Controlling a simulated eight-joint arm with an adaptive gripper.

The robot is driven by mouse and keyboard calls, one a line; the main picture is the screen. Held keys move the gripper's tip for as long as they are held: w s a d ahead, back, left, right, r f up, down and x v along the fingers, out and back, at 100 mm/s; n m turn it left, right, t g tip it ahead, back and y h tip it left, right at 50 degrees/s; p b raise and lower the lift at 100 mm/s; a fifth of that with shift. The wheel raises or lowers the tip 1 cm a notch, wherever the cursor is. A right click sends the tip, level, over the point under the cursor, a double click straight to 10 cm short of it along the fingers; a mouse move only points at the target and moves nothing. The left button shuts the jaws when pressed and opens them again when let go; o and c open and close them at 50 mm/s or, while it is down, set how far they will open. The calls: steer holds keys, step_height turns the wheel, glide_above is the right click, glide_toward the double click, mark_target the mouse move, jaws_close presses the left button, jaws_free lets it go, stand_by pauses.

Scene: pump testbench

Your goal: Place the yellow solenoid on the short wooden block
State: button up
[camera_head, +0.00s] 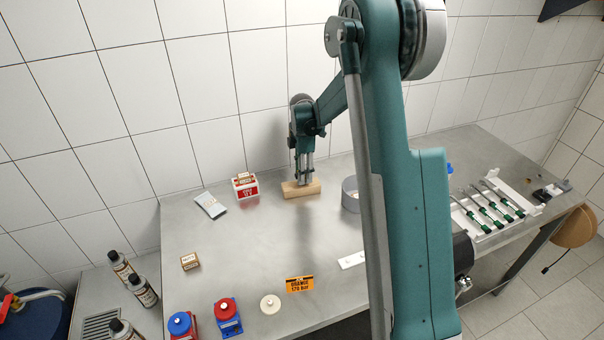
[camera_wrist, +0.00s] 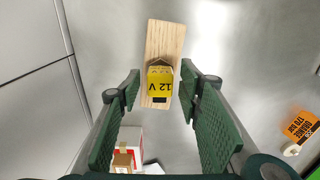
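The yellow solenoid (camera_wrist: 161,84), marked "12 V", shows in the wrist view against the wooden block (camera_wrist: 165,38) and appears to rest on it. The block lies flat near the back wall in the head view (camera_head: 290,190). My gripper (camera_head: 304,181) points down just above the block there and hides the solenoid. In the wrist view my gripper (camera_wrist: 163,88) has its green finger pads spread, one on each side of the solenoid, with visible gaps between pads and solenoid.
A red and white box (camera_head: 246,186) and a silver packet (camera_head: 210,205) lie left of the block. A grey ring-shaped container (camera_head: 350,195) is close on its right. A small brown box (camera_head: 190,262), an orange sign (camera_head: 299,284) and red-blue parts (camera_head: 227,314) lie nearer. The table's middle is clear.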

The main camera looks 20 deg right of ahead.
steer(key=shift+r, duration=0.15)
step_height(320, 180, up, 12)
stand_by(0.9)
stand_by(0.6)
steer(key=s+a+r+m+t, duration=0.2)
steer(key=s+a+r+m, duration=0.2)
steer(key=s+r, duration=0.5)
steer(key=s+a+r+m+t, duration=0.1)
steer(key=s+a+r+m, duration=0.35)
steer(key=s, duration=0.75)
steer(key=s+a+f+m+t, duration=0.1)
steer(key=s+m, duration=0.3)
steer(key=s, duration=0.8)
steer(key=s+a+f+m+t, duration=0.2)
steer(key=s+m, duration=0.3)
steer(key=s, duration=0.6)
steer(key=shift+s+a+t, duration=0.35)
steer(key=shift+a+t, duration=0.25)
steer(key=shift+a, duration=0.3)
